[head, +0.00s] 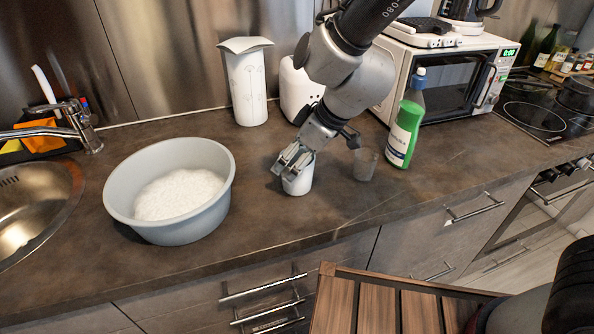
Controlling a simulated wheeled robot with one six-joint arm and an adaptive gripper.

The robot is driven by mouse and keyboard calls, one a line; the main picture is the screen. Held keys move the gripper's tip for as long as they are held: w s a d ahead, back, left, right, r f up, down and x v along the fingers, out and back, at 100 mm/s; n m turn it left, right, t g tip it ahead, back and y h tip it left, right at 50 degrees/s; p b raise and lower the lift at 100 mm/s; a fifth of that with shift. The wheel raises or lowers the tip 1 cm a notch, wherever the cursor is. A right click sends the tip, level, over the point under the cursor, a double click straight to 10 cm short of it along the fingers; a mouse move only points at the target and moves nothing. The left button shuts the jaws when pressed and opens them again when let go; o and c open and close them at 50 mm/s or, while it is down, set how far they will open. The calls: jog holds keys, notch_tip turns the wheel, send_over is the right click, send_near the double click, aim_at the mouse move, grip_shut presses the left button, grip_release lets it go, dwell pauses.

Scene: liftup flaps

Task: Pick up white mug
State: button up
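The white mug (301,184) stands upright on the dark countertop, right of the grey basin. My gripper (288,170) reaches down over the mug from above. Its fingers are at the mug's rim and left side and overlap it in the head view. I cannot tell whether they touch the mug or have closed on it. The gripper hides much of the mug's top, and no handle shows.
A clear glass (365,164) stands right of the mug, with a green bottle (405,125) beyond it. A grey basin of white foam (222,197) is at left. A white canister (247,85) and a microwave (450,82) stand behind. The counter in front is clear.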

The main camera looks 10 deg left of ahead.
jog(key=c, duration=0.7)
notch_tip(320, 180, up, 10)
jog(key=shift+a+f, duration=0.15)
jog(key=s+a+r, duration=0.3)
jog(key=s+a, duration=0.1)
jog(key=a, duration=0.3)
jog(key=s+a+r, duration=0.4)
jog(key=a, duration=0.2)
jog(key=s+a+f, duration=0.1)
jog(key=s+a, duration=0.2)
jog(key=a, duration=0.3)
jog(key=s+a+f, duration=0.1)
jog(key=s+a, duration=0.2)
jog(key=a, duration=0.3)
jog(key=shift+s+a+f, duration=0.15)
jog(key=shift+s+a, duration=0.15)
jog(key=shift+a, duration=0.1)
jog(key=shift+a, duration=0.15)
